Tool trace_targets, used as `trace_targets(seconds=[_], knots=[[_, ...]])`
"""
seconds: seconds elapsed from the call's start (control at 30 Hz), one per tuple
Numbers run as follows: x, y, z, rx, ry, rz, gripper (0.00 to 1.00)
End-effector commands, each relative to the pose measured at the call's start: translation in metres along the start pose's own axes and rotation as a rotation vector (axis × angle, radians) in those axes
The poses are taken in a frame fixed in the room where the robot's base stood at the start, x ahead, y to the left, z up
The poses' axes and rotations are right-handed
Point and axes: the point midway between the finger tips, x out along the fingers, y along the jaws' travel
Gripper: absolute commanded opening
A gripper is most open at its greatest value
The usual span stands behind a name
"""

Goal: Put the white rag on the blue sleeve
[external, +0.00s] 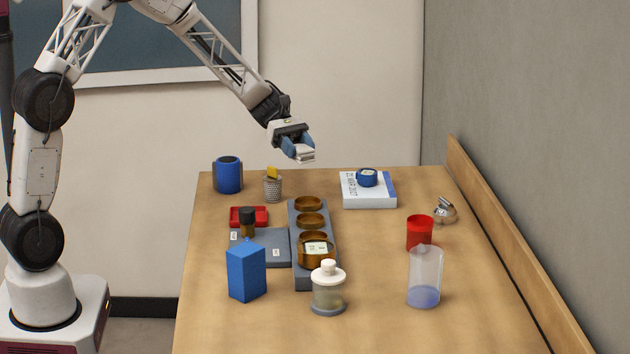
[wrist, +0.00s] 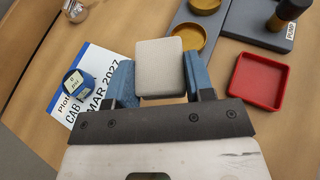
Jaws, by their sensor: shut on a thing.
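My gripper (external: 298,149) is shut on the white rag (wrist: 160,68), a pale, flat, rounded square between its two blue fingers. In the external view the rag (external: 305,156) is held in the air above the back of the table. A blue cylinder (external: 228,175) with a dark top stands upright at the back left, to the left of and below my gripper. A small blue round piece with a white label (external: 367,177) sits on a printed booklet at the back right. I cannot tell for certain which of these is the blue sleeve.
The booklet (external: 382,200) lies under the small blue piece. A grey rack (external: 297,273) holds amber dishes mid-table. A red tray (wrist: 257,80), a mesh cup (external: 273,188), a blue carton (external: 246,271), a jar (external: 328,292), a red cup (external: 420,232) and a clear cylinder (external: 425,272) stand around.

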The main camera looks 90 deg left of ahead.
Motion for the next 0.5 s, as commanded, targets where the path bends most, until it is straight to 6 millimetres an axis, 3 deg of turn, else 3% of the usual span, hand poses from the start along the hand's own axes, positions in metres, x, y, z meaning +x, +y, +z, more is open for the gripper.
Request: trace_targets(seconds=[0.1,0.5], knots=[[-0.029,-0.012,-0.008,-0.014,0.0,0.035,0.26],[-0.109,-0.059,-0.034,-0.058,0.0,0.142,0.26]])
